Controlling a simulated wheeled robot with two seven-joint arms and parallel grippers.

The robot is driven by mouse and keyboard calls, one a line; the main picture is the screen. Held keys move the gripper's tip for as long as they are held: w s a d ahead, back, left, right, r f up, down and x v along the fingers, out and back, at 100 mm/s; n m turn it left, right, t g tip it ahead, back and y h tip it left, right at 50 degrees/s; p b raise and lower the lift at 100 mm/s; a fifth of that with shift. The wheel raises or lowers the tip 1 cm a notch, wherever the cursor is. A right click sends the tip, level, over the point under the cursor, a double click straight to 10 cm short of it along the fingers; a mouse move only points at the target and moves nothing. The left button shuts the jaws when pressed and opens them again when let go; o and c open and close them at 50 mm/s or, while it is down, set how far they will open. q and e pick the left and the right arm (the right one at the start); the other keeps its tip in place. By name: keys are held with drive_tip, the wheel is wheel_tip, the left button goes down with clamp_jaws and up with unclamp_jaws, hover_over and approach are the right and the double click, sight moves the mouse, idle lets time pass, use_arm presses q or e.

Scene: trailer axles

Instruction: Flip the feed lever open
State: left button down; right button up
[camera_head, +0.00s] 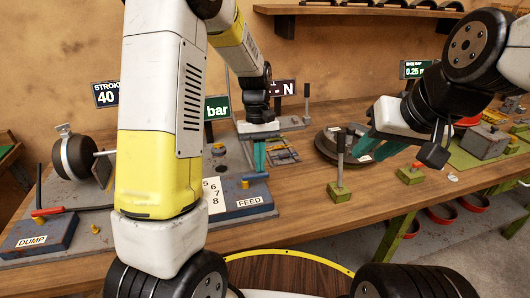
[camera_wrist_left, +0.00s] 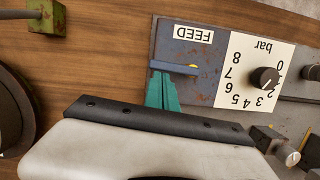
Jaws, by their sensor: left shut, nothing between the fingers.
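The blue feed lever (camera_wrist_left: 172,67) lies flat across the panel below the FEED label (camera_wrist_left: 194,33) in the left wrist view, with a yellow pivot at its right. The FEED box (camera_head: 247,204) is partly hidden behind my left arm in the head view. My left gripper (camera_head: 260,155) is shut and empty and points down over the panel. In the left wrist view its teal fingertips (camera_wrist_left: 162,78) are at the lever's left end; I cannot tell whether they touch it. My right gripper (camera_head: 374,150) appears open and empty over the table at right.
A DUMP box (camera_head: 40,236) with a red-ended lever stands at left. A pressure scale with a black knob (camera_wrist_left: 265,78) is beside the lever. A green-based post (camera_head: 340,185) and a dark round disc (camera_head: 335,150) stand right of the panel. The front table between is clear.

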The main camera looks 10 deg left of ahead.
use_arm(q)
drive_tip(key=shift+s+d, duration=0.1)
drive_tip(key=m, duration=0.1)
drive_tip(key=s+m, duration=0.1)
drive_tip(key=d+m+y, duration=0.1)
drive_tip(key=m, duration=0.1)
drive_tip(key=shift+s, duration=0.25)
drive_tip(key=s+m, duration=0.1)
drive_tip(key=m, duration=0.1)
drive_tip(key=s+m+y, duration=0.1)
drive_tip(key=m, duration=0.1)
drive_tip(key=shift+d, duration=0.35)
drive_tip(key=m, duration=0.1)
drive_tip(key=s+m, duration=0.1)
drive_tip(key=m, duration=0.1)
drive_tip(key=shift+s+y, duration=0.25)
drive_tip(key=shift+y, duration=0.05)
drive_tip(key=s+m, duration=0.1)
drive_tip(key=m, duration=0.1)
drive_tip(key=m+t, duration=0.1)
drive_tip(key=m, duration=0.1)
drive_tip(key=shift+s+a+y, duration=0.3)
drive_tip(key=shift+s+a, duration=0.1)
drive_tip(key=shift+s+a+m, duration=0.1)
drive_tip(key=shift+m, duration=0.3)
drive_tip(key=shift+s+a, duration=0.1)
drive_tip(key=shift+s, duration=0.1)
drive_tip(key=shift+s+a, duration=0.1)
